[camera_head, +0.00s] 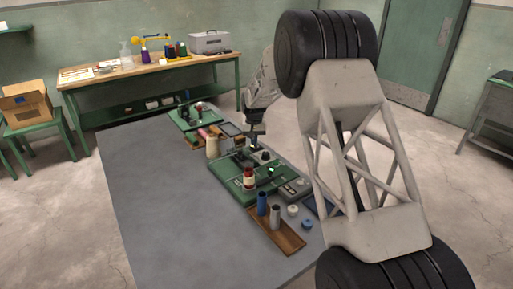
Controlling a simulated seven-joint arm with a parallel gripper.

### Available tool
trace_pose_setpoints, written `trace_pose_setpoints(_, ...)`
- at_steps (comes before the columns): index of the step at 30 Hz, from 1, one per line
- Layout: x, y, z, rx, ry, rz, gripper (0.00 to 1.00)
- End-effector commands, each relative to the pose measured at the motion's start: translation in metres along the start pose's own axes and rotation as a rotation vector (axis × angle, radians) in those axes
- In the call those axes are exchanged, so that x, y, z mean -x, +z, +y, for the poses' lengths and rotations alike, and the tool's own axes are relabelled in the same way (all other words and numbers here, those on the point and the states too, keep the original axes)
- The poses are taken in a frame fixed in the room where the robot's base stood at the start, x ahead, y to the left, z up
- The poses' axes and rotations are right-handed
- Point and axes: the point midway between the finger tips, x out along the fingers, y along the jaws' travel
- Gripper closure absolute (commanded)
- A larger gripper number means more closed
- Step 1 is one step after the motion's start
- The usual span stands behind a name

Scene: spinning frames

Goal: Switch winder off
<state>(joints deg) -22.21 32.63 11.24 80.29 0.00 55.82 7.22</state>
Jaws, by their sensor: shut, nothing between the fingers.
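A green-based machine (228,180) stands on the grey table and carries a red and white bobbin (249,179). A small bright green spot (271,170), like a lit lamp, shows on it. A second green-based machine (195,117) stands farther back on the same table. I cannot tell from labels which of them is the winder, and no switch can be made out at this size. My gripper (253,146) is shut and empty. It points down over the back end of the nearer machine, close to dark small parts there; contact cannot be told.
A cream container (212,147) stands left of my gripper. A wooden tray (286,240) with a blue and a grey spool lies at the front, with small round pieces to its right. The left side of the grey table (150,200) is clear. A wooden workbench (100,80) stands behind.

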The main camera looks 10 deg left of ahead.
Motion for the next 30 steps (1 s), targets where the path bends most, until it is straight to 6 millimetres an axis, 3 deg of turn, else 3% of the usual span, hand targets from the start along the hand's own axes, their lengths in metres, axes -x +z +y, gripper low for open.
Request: trace_pose_setpoints(30, -0.011, 0.000, 0.000, 0.000, 0.000, -0.001, 1.00)
